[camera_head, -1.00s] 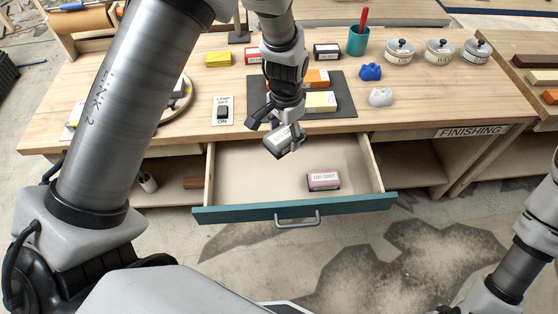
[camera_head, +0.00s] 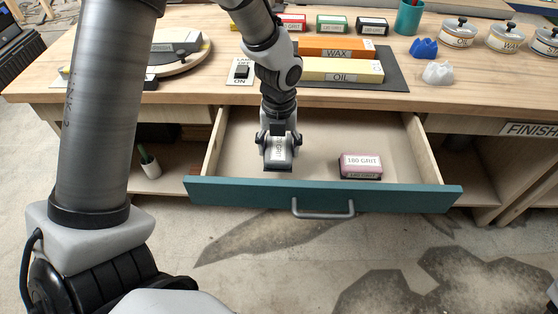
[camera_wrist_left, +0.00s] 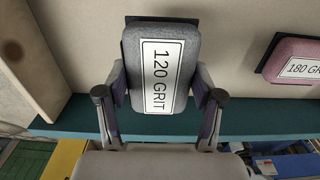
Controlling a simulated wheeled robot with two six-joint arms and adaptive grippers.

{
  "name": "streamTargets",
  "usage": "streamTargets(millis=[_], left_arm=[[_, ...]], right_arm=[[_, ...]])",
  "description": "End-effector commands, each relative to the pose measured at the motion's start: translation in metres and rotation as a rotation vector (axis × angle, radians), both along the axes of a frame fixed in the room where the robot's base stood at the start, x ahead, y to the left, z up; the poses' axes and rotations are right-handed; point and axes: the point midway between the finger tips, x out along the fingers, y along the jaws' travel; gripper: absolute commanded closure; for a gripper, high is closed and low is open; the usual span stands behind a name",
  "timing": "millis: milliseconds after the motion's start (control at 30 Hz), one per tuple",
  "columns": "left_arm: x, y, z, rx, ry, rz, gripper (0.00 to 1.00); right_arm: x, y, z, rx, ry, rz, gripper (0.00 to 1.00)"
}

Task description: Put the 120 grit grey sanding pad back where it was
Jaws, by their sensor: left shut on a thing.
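The grey sanding pad (camera_wrist_left: 178,50) carries a white label reading 120 GRIT in the left wrist view. My left gripper (camera_wrist_left: 160,100) is shut on it, with a finger on each side. In the head view the left gripper (camera_head: 278,143) points down inside the open drawer (camera_head: 320,198), in its left part near the front. The grey pad (camera_head: 278,165) is low over or on the drawer floor; I cannot tell whether it touches. The pink 180 GRIT pad (camera_head: 360,165) lies in the drawer to the right, apart from the grey one. My right gripper is not in view.
The teal drawer front has a grey handle (camera_head: 323,209). Bare drawer floor lies between the two pads.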

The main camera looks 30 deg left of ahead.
Motion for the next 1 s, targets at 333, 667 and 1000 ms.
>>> streamTargets(millis=[333, 667, 1000], left_arm=[[0.000, 0.000, -0.040, -0.001, -0.002, 0.003, 0.66], [0.000, 0.000, -0.043, -0.001, -0.002, 0.003, 0.12], [0.000, 0.000, -0.043, -0.001, -0.002, 0.003, 0.08]], right_arm=[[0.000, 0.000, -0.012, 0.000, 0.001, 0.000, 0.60], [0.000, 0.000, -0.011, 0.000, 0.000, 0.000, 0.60], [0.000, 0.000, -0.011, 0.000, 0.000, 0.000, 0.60]])
